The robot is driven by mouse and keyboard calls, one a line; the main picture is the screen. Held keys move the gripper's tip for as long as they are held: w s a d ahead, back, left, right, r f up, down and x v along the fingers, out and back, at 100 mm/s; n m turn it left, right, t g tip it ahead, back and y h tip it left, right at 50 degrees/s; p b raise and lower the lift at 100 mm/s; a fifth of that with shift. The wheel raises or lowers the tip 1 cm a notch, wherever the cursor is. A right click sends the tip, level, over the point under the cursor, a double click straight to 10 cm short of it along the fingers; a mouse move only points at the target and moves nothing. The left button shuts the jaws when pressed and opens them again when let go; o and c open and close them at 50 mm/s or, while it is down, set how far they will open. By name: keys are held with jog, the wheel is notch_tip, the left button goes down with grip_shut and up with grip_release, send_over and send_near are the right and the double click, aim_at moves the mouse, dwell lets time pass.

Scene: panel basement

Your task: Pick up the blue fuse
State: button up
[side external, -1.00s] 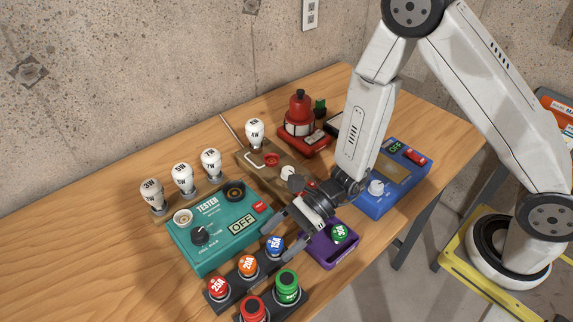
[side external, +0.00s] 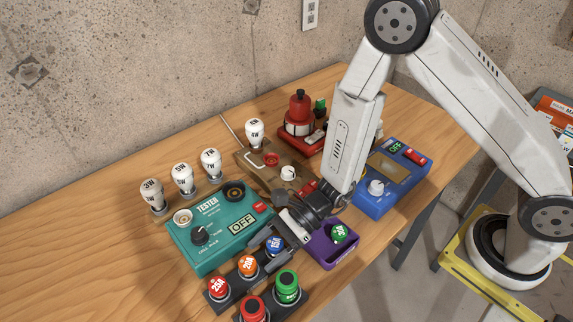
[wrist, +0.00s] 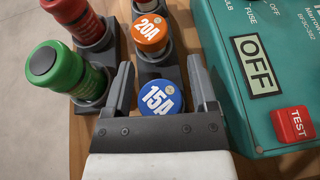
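The blue fuse (side external: 275,243), marked 15A, stands in the dark fuse rack (side external: 233,277) beside an orange 20A fuse (side external: 247,265) and a red 25A fuse (side external: 217,287). My gripper (side external: 266,242) is low over the blue fuse. In the wrist view the blue fuse (wrist: 160,97) lies between the two spread fingers of my gripper (wrist: 163,85), with a gap visible at its right side. The left finger is very near the fuse; I cannot tell whether it touches. The fuse's lower body is hidden.
A teal tester (side external: 213,236) reading OFF stands close beside the rack. A purple box (side external: 333,249) with a green-topped fuse is to the right. Bulbs (side external: 182,179) stand behind the tester. The wooden table is clear at left.

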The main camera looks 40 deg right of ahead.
grip_shut()
jog(key=shift+r, duration=0.1)
notch_tip(320, 180, up, 10)
dwell(1.0)
jog(key=shift+w, duration=0.1)
dwell(0.5)
jog(key=w+d, duration=0.1)
jog(key=w, duration=0.2)
jog(key=w+d+m+t, duration=0.1)
jog(key=w+d, duration=0.1)
jog(key=w, duration=0.1)
jog(key=w+d+t, duration=0.1)
jog(key=w, duration=0.2)
jog(key=shift+d+f+m, duration=0.25)
jog(key=shift+d+m, duration=0.1)
jog(key=shift+m, duration=0.05)
jog(key=w+d+t, duration=0.1)
jog(key=w+d, duration=0.2)
jog(key=w+d+m+h, duration=0.1)
jog(key=w+d, duration=0.2)
jog(key=w+d+m+t, duration=0.1)
jog(key=w+d, duration=0.2)
jog(key=shift+w+f+t, duration=0.15)
jog(key=shift+w+t, duration=0.15)
jog(key=shift+w+d+m+t+h, duration=0.3)
jog(key=shift+w+d+m, duration=0.1)
jog(key=shift+w+d, duration=0.1)
